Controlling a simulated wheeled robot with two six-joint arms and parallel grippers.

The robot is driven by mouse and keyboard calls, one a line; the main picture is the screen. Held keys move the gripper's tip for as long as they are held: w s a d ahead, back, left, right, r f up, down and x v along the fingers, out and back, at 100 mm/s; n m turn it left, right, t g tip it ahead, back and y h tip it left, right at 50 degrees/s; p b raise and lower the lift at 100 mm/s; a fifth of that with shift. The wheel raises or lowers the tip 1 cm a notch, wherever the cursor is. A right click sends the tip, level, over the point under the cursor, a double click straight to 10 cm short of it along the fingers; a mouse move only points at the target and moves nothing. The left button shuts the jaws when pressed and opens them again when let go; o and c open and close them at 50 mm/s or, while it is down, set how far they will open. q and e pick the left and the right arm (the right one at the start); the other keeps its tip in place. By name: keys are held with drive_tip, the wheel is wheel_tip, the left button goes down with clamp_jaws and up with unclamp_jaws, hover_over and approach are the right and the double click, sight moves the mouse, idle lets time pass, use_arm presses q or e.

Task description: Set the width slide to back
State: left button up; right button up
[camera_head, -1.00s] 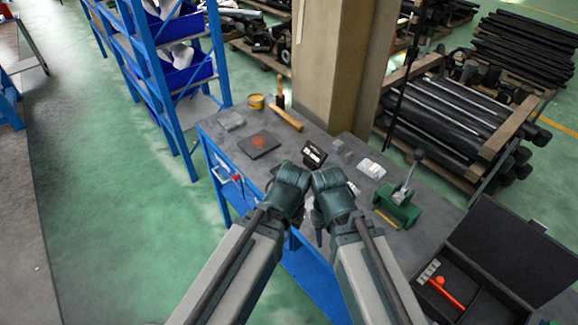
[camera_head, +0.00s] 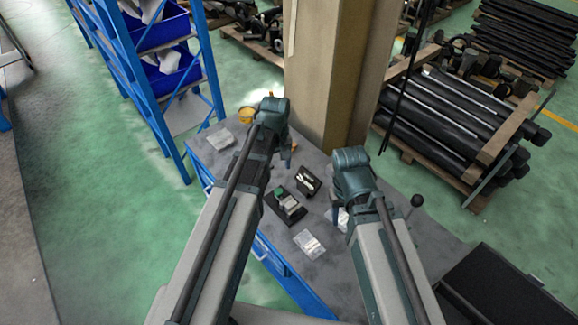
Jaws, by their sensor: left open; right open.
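A small black device with a green part and a grey block (camera_head: 288,203) sits on the grey workbench (camera_head: 318,268), between my arms. It may carry the width slide, but the slide and its setting are too small to make out. My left gripper (camera_head: 286,155) is open over the back of the bench, beyond the device and apart from it. My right gripper (camera_head: 336,200) is open to the right of the device; its fingers are mostly hidden by its own wrist.
A small black box (camera_head: 307,181) stands just behind the device, and a clear packet (camera_head: 309,243) lies in front. A yellow tin (camera_head: 246,115) and a grey pack (camera_head: 219,139) are at the back left. A pillar (camera_head: 325,75) rises behind the bench. An open black case (camera_head: 495,290) is at right.

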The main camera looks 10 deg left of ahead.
sight(278, 191)
use_arm(q)
drive_tip(key=f+b, duration=1.3)
drive_tip(key=b, duration=0.1)
drive_tip(key=shift+w+a+f, duration=0.1)
drive_tip(key=shift+w+f, duration=0.1)
drive_tip(key=shift+w, duration=0.1)
use_arm(e)
wheel_tip(278, 191, down, 13)
drive_tip(key=shift+d+f, duration=0.15)
drive_tip(key=shift+f, duration=0.05)
use_arm(q)
drive_tip(key=shift+r, duration=0.1)
clamp_jaws()
idle(0.5)
